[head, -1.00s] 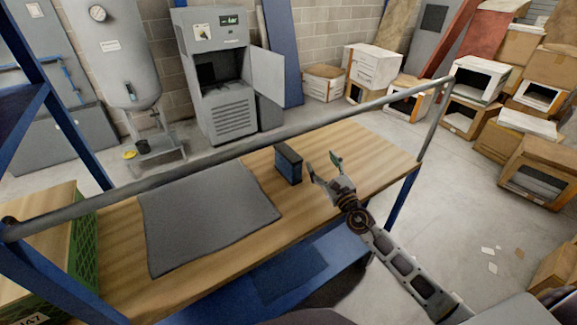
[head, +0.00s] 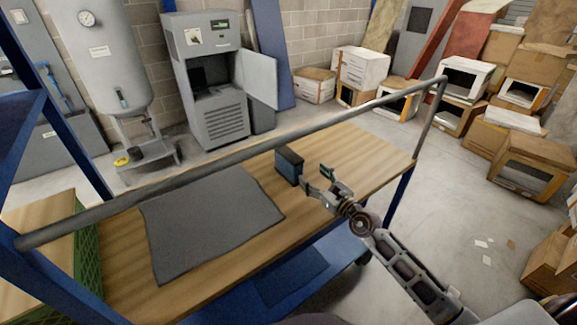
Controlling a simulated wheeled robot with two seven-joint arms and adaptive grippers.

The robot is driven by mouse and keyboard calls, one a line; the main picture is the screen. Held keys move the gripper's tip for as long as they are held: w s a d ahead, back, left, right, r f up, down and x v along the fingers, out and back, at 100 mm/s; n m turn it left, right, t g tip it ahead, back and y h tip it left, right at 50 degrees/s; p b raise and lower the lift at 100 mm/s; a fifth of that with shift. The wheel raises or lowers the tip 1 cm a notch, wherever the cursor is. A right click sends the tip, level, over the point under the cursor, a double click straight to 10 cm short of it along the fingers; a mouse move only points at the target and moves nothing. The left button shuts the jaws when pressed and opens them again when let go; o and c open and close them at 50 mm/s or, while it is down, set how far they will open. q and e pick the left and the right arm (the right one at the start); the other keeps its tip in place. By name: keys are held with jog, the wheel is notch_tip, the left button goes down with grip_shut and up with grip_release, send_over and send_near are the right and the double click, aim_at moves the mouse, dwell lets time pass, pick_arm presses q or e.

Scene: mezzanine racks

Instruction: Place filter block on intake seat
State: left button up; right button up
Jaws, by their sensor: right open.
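The filter block (head: 289,167), a dark box with a blue face, stands upright on the wooden bench (head: 345,150), just beyond the right corner of a grey mat. My right gripper (head: 315,180) is open just right of the block, with its fingers pointing toward it. A small gap seems to show between the near finger and the block; I cannot tell if they touch. A grey cabinet (head: 207,45) with its door open and a dark cavity (head: 203,82) stands behind the bench. I cannot tell whether the intake seat is in that cavity. My left gripper is out of view.
A grey rail (head: 240,155) runs above the bench's far side. The grey mat (head: 210,225) lies flat on the bench. A green crate (head: 88,250) is at the left. Boxes (head: 480,115) are stacked at the right. The bench's right end is clear.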

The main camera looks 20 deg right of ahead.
jog(key=shift+a+f+m+y, duration=0.2)
jog(key=shift+f+m+y, duration=0.1)
jog(key=shift+f, duration=0.05)
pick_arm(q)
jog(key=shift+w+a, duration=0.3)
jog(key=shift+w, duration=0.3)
pick_arm(e)
jog(key=shift+s+a+f+m, duration=0.1)
jog(key=shift+a+m, duration=0.05)
jog(key=shift+m, duration=0.35)
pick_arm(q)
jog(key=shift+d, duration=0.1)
